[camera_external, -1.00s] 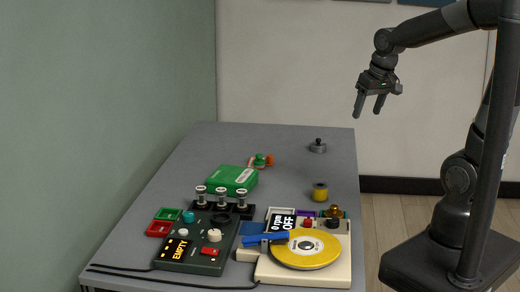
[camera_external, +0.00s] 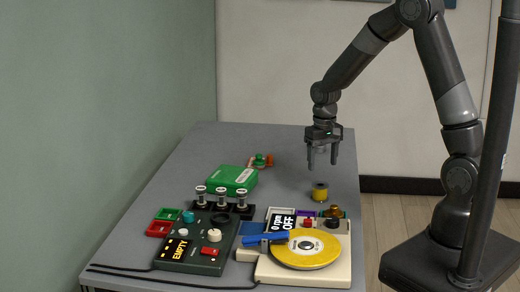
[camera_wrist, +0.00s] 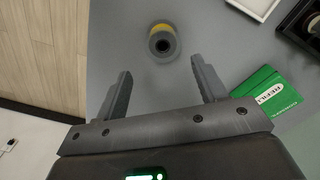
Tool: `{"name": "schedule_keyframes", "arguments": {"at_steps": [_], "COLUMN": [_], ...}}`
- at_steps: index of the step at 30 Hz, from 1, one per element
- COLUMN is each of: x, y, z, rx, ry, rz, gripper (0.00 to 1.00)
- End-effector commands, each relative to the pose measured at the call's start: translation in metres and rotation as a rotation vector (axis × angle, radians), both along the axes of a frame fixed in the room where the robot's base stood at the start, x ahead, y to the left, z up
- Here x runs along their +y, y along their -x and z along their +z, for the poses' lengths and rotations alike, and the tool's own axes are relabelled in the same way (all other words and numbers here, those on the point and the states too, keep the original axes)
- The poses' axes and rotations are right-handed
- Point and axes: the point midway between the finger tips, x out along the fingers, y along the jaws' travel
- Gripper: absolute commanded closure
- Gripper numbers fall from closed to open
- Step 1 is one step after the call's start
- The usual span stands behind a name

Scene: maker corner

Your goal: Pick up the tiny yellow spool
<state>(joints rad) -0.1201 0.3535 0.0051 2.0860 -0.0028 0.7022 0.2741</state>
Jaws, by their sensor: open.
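The tiny yellow spool (camera_external: 320,192) stands upright on the grey table, behind the yellow disc machine in the external view. In the wrist view the spool (camera_wrist: 163,41) shows its dark end with a hole and a yellow band, ahead of the fingertips and roughly midway between them. My gripper (camera_external: 322,160) points down above the table, a little above and behind the spool, apart from it. In the wrist view my gripper (camera_wrist: 158,72) has its two fingers wide apart with nothing between them.
A beige machine with a yellow disc (camera_external: 304,249) and a dark control box (camera_external: 194,247) fill the table's front. A green box (camera_external: 231,178) lies left of the spool. A small grey knobbed piece (camera_external: 319,149) is mostly hidden behind my gripper.

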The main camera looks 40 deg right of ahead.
Motion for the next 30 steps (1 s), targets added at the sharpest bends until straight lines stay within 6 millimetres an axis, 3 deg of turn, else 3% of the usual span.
{"name": "schedule_keyframes", "arguments": {"at_steps": [6, 14, 21, 30], "x": [0.000, 0.002, 0.005, 0.005], "y": [0.001, 0.001, 0.002, 0.001], "z": [-0.035, -0.054, -0.088, -0.097], "rx": [0.003, 0.003, 0.003, 0.000], "ry": [0.001, 0.001, 0.001, 0.000], "rz": [0.000, 0.001, 0.000, 0.000], "gripper": [0.35, 0.35, 0.35, 0.35]}}
